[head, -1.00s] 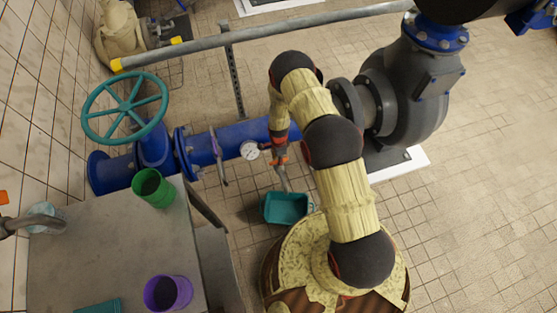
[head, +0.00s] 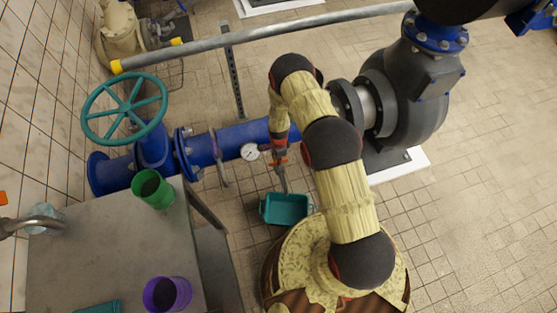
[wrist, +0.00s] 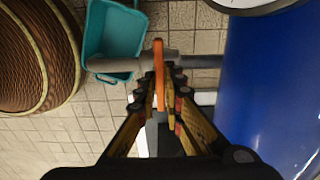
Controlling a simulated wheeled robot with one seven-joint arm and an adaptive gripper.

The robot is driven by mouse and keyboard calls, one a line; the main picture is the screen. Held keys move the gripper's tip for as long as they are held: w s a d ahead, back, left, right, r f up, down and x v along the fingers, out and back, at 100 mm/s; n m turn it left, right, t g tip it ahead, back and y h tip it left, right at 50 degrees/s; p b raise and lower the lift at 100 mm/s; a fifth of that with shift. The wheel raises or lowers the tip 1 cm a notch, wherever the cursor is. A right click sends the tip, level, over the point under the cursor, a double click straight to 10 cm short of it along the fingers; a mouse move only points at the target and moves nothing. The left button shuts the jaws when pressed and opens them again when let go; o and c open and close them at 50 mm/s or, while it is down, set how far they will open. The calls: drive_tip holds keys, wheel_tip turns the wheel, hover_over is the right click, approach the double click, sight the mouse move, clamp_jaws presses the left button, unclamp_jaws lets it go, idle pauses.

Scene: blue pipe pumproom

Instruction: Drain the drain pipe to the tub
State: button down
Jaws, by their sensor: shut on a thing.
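The teal tub (head: 286,209) stands on the floor below the blue pipe, and it also shows at the upper left of the wrist view (wrist: 117,32). The grey drain pipe (wrist: 200,61) crosses the wrist view, with one end over the tub; part of it shows above the tub in the head view (head: 283,182). An orange valve handle (wrist: 159,65) stands across the drain pipe. My gripper (wrist: 164,92) is shut on this handle, its fingers on both sides of it. In the head view my gripper (head: 280,155) is small, and the grip is hard to see.
The blue pipe (head: 240,138) with a white gauge (head: 250,152) runs close to my gripper. A teal handwheel (head: 125,108) is at the left and a dark pump (head: 405,95) at the right. A grey table (head: 110,240) bears a green cup (head: 153,188) and a purple cup (head: 166,294).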

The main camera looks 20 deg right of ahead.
drive_tip(key=shift+n, duration=0.3)
drive_tip(key=n+b, duration=0.1)
drive_tip(key=n, duration=0.3)
drive_tip(key=shift+n, duration=0.3)
drive_tip(key=n+b, duration=0.1)
drive_tip(key=n, duration=0.4)
drive_tip(key=shift+n+b, duration=0.3)
drive_tip(key=n, duration=0.3)
drive_tip(key=shift+n+b, duration=0.5)
drive_tip(key=shift+n, duration=1.6)
drive_tip(key=c, duration=1.9)
unclamp_jaws()
